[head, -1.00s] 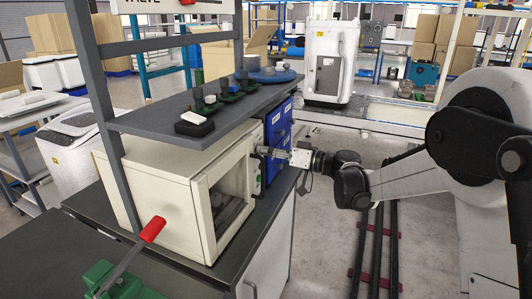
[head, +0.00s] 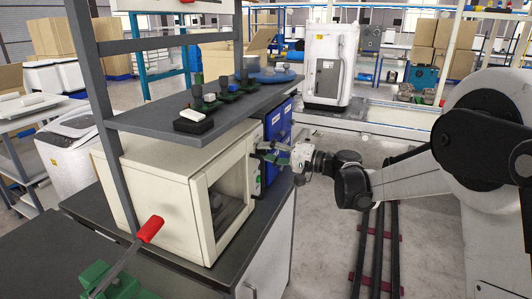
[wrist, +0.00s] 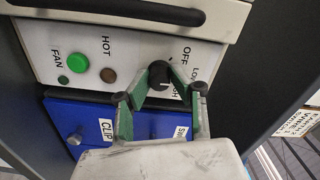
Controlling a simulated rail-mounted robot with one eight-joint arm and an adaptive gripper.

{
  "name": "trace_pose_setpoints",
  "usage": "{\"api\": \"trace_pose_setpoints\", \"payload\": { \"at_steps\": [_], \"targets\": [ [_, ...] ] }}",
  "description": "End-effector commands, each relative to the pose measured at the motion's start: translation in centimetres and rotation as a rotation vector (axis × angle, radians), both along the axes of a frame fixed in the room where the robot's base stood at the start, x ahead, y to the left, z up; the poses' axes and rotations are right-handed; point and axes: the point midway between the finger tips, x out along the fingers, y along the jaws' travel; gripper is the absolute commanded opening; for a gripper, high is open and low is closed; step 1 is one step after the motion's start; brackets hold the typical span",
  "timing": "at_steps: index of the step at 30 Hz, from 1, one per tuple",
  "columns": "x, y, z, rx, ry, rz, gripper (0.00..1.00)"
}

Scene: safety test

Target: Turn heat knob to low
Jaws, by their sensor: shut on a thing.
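The black heat knob (wrist: 159,74) is on the white control panel (wrist: 75,38), with OFF, LOW and a partly covered HIGH lettered around it in the wrist view. My gripper (wrist: 160,87) has its green-padded fingers on either side of the knob and is shut on it. The knob's pointer direction cannot be made out. In the head view my gripper (head: 268,152) reaches the right side of the cream oven (head: 165,180), at its control panel; the knob is hidden there.
A green FAN button (wrist: 77,63) and a dark round HOT light (wrist: 108,75) are on the same panel. A blue drawer front (wrist: 80,125) lies below it. A dark shelf (head: 165,125) with small fixtures is above the oven. A red-handled lever (head: 150,228) stands in front.

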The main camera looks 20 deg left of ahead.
Motion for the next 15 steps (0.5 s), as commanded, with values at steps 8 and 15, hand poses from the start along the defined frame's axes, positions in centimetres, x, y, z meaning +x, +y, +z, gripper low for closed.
{"api": "trace_pose_setpoints", "payload": {
  "at_steps": [8,15],
  "targets": [
    [-0.02,-0.03,-0.05,0.003,0.047,0.001,0.0],
    [-0.02,-0.03,-0.05,0.004,0.05,0.001,0.0]
  ]
}}
